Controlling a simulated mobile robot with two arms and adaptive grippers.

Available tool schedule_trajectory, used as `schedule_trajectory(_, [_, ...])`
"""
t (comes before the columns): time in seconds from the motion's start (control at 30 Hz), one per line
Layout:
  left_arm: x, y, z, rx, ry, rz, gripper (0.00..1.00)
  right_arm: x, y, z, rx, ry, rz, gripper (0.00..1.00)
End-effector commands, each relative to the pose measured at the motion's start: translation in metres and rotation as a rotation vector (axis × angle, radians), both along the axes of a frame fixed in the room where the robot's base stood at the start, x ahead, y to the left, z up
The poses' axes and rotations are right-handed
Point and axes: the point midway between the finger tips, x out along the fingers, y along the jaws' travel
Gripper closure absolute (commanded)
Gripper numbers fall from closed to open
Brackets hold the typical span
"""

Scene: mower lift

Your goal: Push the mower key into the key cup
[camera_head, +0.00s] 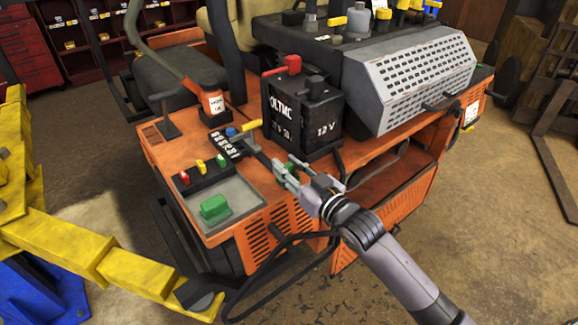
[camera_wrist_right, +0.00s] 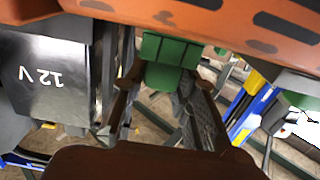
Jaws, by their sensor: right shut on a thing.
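My right gripper (camera_head: 285,172) is at the edge of the orange mower deck, just in front of the black battery. It is shut on a small green piece (camera_head: 291,162), which I take to be the mower key. In the right wrist view the ribbed green piece (camera_wrist_right: 168,55) sits between the two fingers (camera_wrist_right: 165,90), close against the orange body. I cannot make out the key cup for certain; the gripper and the key may hide it. My left gripper is not in view.
The black 12 V battery (camera_head: 301,115) stands behind the gripper. A grey tray (camera_head: 240,203) with a green block (camera_head: 214,208) lies to its left, beside a black switch panel (camera_head: 225,143). The yellow lift arm (camera_head: 70,240) is at the left. Floor is open at the lower right.

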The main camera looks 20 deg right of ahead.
Motion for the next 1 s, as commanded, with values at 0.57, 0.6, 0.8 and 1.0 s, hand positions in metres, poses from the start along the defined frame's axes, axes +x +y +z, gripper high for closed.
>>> schedule_trajectory(0.57, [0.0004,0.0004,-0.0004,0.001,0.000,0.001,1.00,0.0000,0.0001,-0.0005,0.000,-0.001,0.000,0.55])
schedule_trajectory(0.6, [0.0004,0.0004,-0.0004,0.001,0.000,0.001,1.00,0.0000,0.0001,-0.0006,0.000,-0.001,0.000,0.52])
schedule_trajectory(0.8, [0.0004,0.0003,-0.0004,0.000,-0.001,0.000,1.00,0.0000,0.0001,-0.0005,0.000,-0.001,0.000,0.50])
schedule_trajectory(1.0, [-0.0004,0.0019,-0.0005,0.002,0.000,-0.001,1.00,-0.0035,-0.0013,-0.0012,0.000,0.001,0.000,0.50])
